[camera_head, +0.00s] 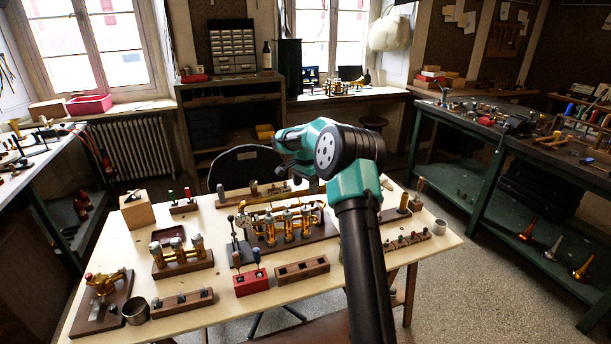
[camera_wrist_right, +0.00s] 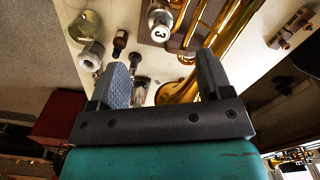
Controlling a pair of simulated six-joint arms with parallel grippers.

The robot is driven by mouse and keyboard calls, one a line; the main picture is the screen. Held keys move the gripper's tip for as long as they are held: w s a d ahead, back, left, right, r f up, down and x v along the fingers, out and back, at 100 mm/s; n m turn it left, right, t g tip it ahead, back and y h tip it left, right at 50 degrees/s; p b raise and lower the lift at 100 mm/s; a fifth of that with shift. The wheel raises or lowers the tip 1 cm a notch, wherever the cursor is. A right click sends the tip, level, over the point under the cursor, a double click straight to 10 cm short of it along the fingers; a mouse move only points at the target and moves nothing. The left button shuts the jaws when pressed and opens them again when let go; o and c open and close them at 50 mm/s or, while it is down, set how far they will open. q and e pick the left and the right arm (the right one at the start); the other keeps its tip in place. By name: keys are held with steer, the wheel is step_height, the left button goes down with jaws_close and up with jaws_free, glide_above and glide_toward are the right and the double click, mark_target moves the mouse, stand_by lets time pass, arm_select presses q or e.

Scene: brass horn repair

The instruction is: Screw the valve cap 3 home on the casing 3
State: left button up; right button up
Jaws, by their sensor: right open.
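The brass horn (camera_head: 285,228) lies on a wooden board in the middle of the bench, with several upright silver-topped valve casings. In the right wrist view a silver cylinder end marked 3 (camera_wrist_right: 160,34) shows beyond the fingertips, beside the horn's gold tubing (camera_wrist_right: 232,35). I cannot tell whether that marked end is the cap or the casing top. My right gripper (camera_wrist_right: 165,80) is open, with its two grey fingers apart and nothing held between them. In the head view my right arm hides part of the bench, and its fingers are hard to make out. My left gripper is not in view.
Wooden blocks with small parts (camera_head: 182,304), a red tool block (camera_head: 250,283), a valve stand (camera_head: 182,262) and a metal cup (camera_head: 136,311) crowd the bench's front left. Bare wood (camera_head: 120,240) shows at left.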

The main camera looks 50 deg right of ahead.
mark_target(305, 204)
step_height(305, 204, down, 11)
steer(key=shift+r, duration=0.15)
stand_by(0.4)
steer(key=c, duration=1.1)
steer(key=o, duration=1.1)
steer(key=shift+m, duration=0.4)
steer(key=shift+r, duration=0.1)
step_height(305, 204, up, 17)
steer(key=shift+r, duration=0.1)
